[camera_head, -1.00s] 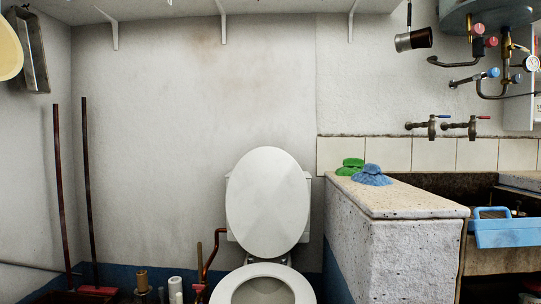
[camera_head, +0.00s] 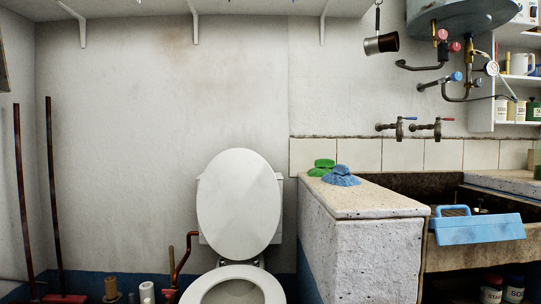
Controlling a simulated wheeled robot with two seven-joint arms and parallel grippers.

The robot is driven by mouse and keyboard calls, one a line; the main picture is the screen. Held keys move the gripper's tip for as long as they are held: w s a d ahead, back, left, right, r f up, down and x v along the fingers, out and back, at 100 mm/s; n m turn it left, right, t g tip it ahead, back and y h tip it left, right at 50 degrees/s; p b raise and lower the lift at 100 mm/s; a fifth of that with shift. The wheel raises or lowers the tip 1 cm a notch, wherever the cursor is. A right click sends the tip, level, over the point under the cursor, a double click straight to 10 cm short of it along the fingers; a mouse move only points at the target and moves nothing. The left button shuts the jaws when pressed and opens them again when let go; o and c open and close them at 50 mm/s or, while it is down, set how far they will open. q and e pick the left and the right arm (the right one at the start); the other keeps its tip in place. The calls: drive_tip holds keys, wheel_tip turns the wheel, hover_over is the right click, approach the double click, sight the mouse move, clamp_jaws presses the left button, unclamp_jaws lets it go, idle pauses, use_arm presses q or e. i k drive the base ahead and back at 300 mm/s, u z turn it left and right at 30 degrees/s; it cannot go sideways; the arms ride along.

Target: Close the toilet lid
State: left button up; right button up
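The white toilet lid (camera_head: 239,203) stands upright, raised against the white cistern behind it. Below it, the toilet seat (camera_head: 232,273) lies flat on the bowl, whose opening shows inside the ring. The lower part of the toilet is cut off by the bottom edge of the picture. Neither of my grippers shows in the head view.
A stone washtrough (camera_head: 360,232) stands right of the toilet, with green (camera_head: 322,167) and blue cloths (camera_head: 341,176) on it and a blue caddy (camera_head: 475,227) at its basin. Copper pipe (camera_head: 181,258), short tubes and two brooms (camera_head: 54,200) stand left.

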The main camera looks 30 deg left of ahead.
sight(238, 198)
drive_tip(key=i, duration=0.8)
drive_tip(key=u, duration=2.25)
